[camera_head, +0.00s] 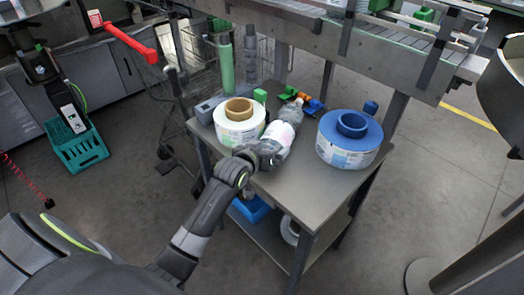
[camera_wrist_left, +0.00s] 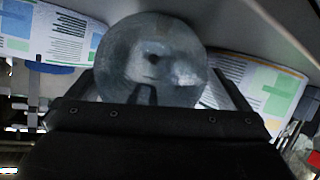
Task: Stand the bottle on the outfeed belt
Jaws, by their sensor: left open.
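The bottle (camera_head: 281,134) is clear with a white label. It lies on its side on the grey cart top (camera_head: 310,190), its neck away from me. My left gripper (camera_head: 267,152) is at its base end, open. In the left wrist view the round base of the bottle (camera_wrist_left: 152,58) faces the camera, between the two fingers; I cannot tell whether they touch it. The palm hides the lower part of that view. The outfeed belt (camera_head: 396,42) runs above and behind the cart at the upper right. My right gripper is not in view.
A white label reel (camera_head: 232,133) stands left of the bottle and a blue-cored reel (camera_head: 348,153) right of it. Small coloured items (camera_head: 303,99) lie behind. A green cylinder (camera_head: 225,66) rises behind the cart. The front of the cart top is bare.

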